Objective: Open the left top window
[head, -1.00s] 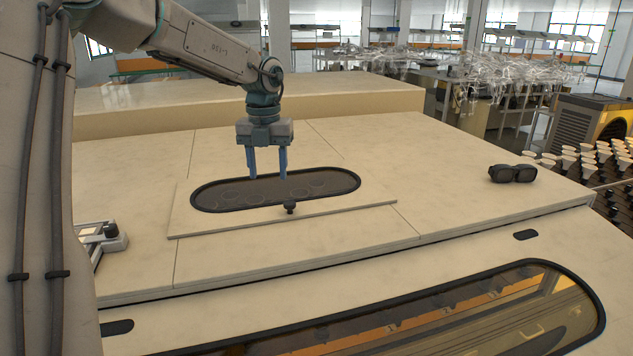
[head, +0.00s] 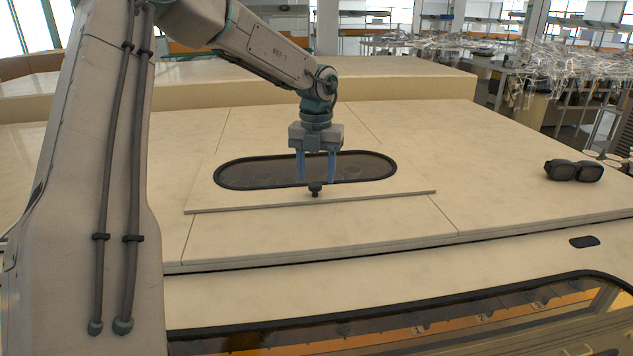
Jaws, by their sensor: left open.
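The top window is a pale rectangular panel (head: 221,198) with a dark oval pane (head: 250,173), lying flat on the machine's top. A small dark knob (head: 315,189) stands near the panel's front edge. My left gripper (head: 316,181) points down with its two blue fingers apart. In the picture the fingertips lie just above and to either side of the knob; I cannot tell whether they touch it. My right gripper is not in view.
Dark goggles (head: 573,171) lie on the right of the machine top (head: 480,150). A large dark-framed front window (head: 480,325) is below. A raised pale ledge (head: 400,80) runs behind. The top right of the panel is clear.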

